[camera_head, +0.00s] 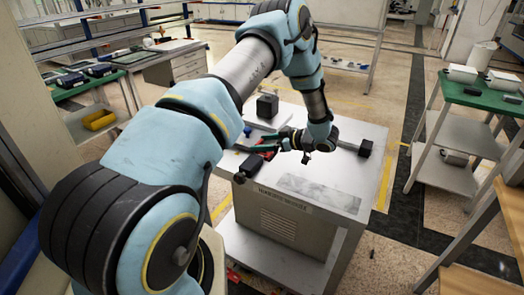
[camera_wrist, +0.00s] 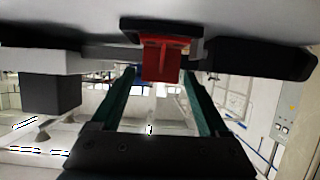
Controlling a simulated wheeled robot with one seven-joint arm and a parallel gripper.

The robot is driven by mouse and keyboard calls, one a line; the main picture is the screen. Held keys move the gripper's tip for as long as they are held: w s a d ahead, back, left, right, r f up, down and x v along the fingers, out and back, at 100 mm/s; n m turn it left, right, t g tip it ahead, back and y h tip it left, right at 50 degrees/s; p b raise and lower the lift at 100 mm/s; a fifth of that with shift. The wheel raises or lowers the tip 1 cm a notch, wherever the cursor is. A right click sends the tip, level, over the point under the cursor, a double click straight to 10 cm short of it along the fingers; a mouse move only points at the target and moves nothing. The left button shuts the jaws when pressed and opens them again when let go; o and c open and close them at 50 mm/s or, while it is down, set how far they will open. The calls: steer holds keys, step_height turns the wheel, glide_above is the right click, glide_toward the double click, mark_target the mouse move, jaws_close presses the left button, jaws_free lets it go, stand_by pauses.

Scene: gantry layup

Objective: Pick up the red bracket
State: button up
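The red bracket (camera_wrist: 163,58) shows in the wrist view at the upper middle, with a dark flat part along its edge. It lies between and just beyond the tips of the two green fingers of my gripper (camera_wrist: 159,76). The fingers are apart, with a gap visible on each side of the bracket. In the head view my gripper (camera_head: 262,142) reaches left, low over the grey cabinet top (camera_head: 320,195). A small red patch, likely the bracket (camera_head: 267,155), shows just below the fingers, partly hidden by dark parts.
A black block (camera_head: 267,105) stands behind my gripper on a light plate. A dark object (camera_head: 250,165) lies close to the bracket. A grey rod with a black end (camera_head: 365,148) lies to the right. The cabinet's front top is clear. A green-topped cart (camera_head: 480,93) stands right.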

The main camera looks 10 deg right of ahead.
jaws_close()
stand_by(0.4)
steer(key=shift+r, duration=0.1)
